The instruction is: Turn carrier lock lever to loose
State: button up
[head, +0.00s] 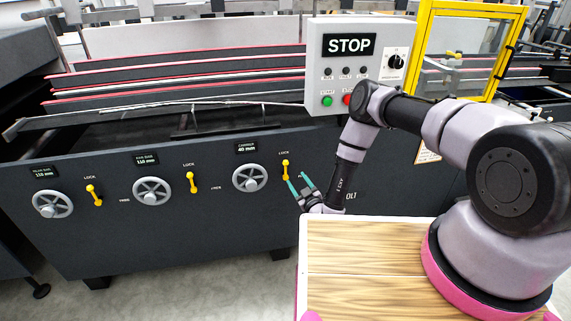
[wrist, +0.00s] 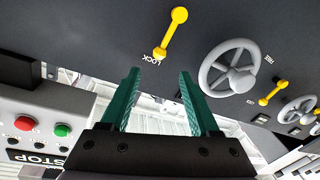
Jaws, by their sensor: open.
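The carrier lock lever (head: 285,170) is the rightmost yellow lever on the dark machine front, right of the handwheel under the "CARRIER 40 mm" display (head: 246,148). It stands nearly upright, with one end by the "LOCK" label. In the wrist view, the lever (wrist: 172,32) is ahead of the fingertips, with "LOCK" by its near end. My gripper (head: 298,183) is just right of and slightly below the lever in the head view. In the wrist view, my gripper (wrist: 160,76) has its teal fingers apart, with nothing between them. I see no contact with the lever.
The carrier handwheel (head: 250,178) is left of the lever. Two more handwheels and yellow levers (head: 192,182) continue leftward. A control box (head: 347,100) with a STOP sign and buttons is above my gripper. A wooden-topped surface (head: 365,247) is below my arm.

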aim_at(287, 165)
jog(key=x, duration=1)
grip_shut()
dwell(1.2)
